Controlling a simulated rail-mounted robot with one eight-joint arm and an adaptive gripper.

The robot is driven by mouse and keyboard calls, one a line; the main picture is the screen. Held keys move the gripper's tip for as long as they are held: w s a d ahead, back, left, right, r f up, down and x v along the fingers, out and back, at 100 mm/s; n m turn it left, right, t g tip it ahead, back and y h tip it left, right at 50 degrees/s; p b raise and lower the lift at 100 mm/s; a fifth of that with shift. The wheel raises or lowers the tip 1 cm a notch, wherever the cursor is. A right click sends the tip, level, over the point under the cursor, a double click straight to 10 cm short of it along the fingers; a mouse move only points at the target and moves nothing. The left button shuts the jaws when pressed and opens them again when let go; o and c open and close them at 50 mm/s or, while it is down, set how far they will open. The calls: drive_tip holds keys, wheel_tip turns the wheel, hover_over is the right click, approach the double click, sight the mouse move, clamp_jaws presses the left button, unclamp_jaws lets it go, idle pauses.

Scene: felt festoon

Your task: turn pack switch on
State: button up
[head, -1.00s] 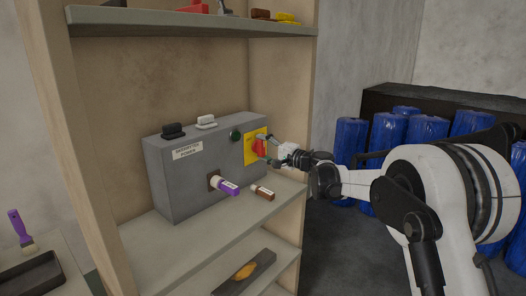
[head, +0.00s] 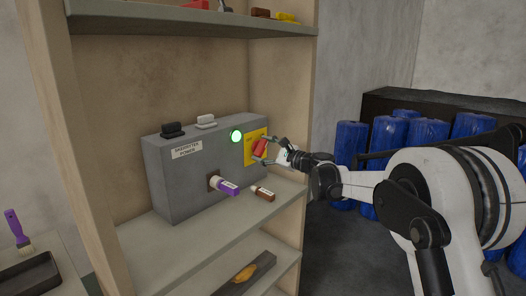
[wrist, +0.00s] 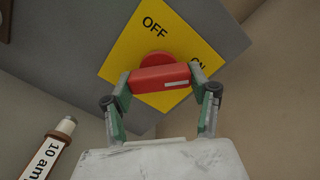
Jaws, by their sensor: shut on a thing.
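The pack switch is a red rotary handle (head: 260,147) on a yellow plate (head: 250,155) on the right part of the front of a grey box (head: 185,180). In the wrist view the red handle (wrist: 160,78) lies between my fingers, and the yellow plate (wrist: 125,62) reads OFF and ON, with ON partly hidden. My gripper (wrist: 160,90) is shut on the handle, one finger at each end; it also shows in the head view (head: 268,150). A round green lamp (head: 236,136) next to the plate is lit. A label on the box is too small to read surely.
A purple-handled plug (head: 225,186) sticks out of the box front. Shelf boards (head: 200,28) lie above and below, and a side panel (head: 300,90) stands at right.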

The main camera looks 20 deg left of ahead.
drive_tip(key=shift+m, duration=0.4)
drive_tip(key=o, duration=1.2)
drive_tip(key=v, duration=1.2)
drive_tip(key=shift+s, duration=0.1)
